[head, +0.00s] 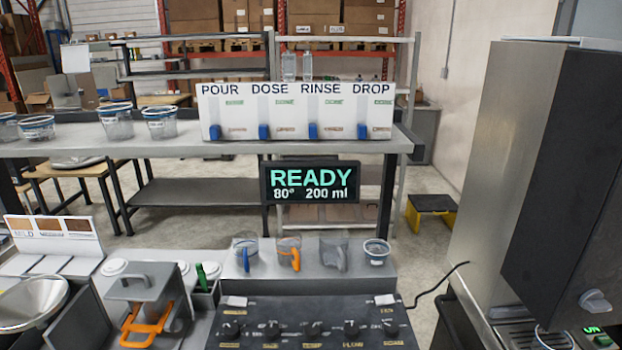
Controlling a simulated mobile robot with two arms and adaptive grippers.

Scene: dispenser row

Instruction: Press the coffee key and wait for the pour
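A coffee-machine-like steel and black dispenser (540,190) stands at the right edge. A green lit button (602,340) shows low on it, with a drip grate and part of a round rim below its front. A dark control panel (310,322) with several black knobs and two pale keys lies at the bottom middle. A display (310,182) reads READY, 80°, 200 ml. No pour shows. Neither of my grippers is in view.
A white board (296,111) marked POUR, DOSE, RINSE, DROP has blue levers, all low. Several small cups, including one with an orange handle (289,254), stand on a shelf behind the panel. A grey device with an orange handle (147,325) and a metal bowl (33,298) are at left.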

